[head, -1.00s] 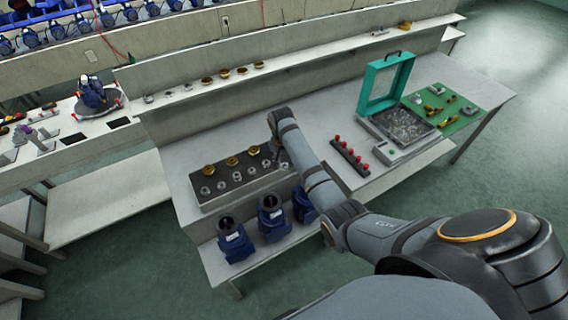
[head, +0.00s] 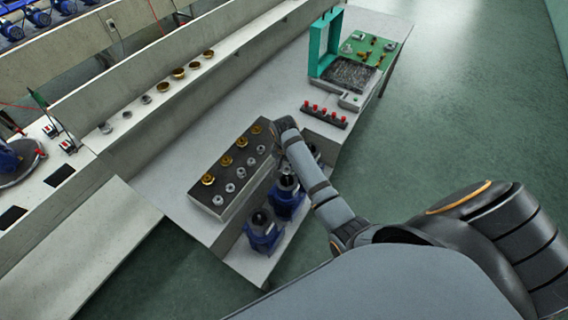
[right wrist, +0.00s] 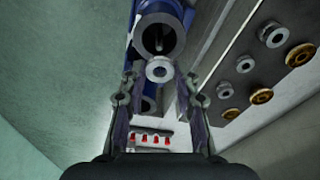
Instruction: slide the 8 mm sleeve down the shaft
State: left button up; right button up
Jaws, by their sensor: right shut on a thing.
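In the right wrist view a bright silver ring-shaped sleeve (right wrist: 159,69) sits between the fingertips of my right gripper (right wrist: 159,76), which is shut on it. Just beyond it is a blue pump (right wrist: 137,22) with a round grey open top and a thin shaft (right wrist: 158,43) in its bore. The sleeve appears just short of the bore in the picture; I cannot tell whether it touches the shaft. In the head view my right wrist hangs over the far end of the pump row and hides the fingers and most of that pump. My left gripper is out of view.
A dark-topped block (head: 214,170) with brass and silver rings stands beside the pumps. Two more blue pumps (head: 264,236) (head: 286,199) stand on the lower shelf. A red-knobbed rack (head: 323,116) and a teal-framed tray (head: 325,50) lie farther along the bench.

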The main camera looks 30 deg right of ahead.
aim_at(287, 178)
jog(key=shift+d+f, duration=0.15)
jog(key=shift+f, duration=1.65)
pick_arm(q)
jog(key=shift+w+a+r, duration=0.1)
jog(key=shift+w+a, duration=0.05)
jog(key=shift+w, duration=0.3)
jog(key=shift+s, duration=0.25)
pick_arm(e)
jog(key=shift+f, duration=0.1)
jog(key=shift+f, duration=0.4)
jog(key=shift+f, duration=0.55)
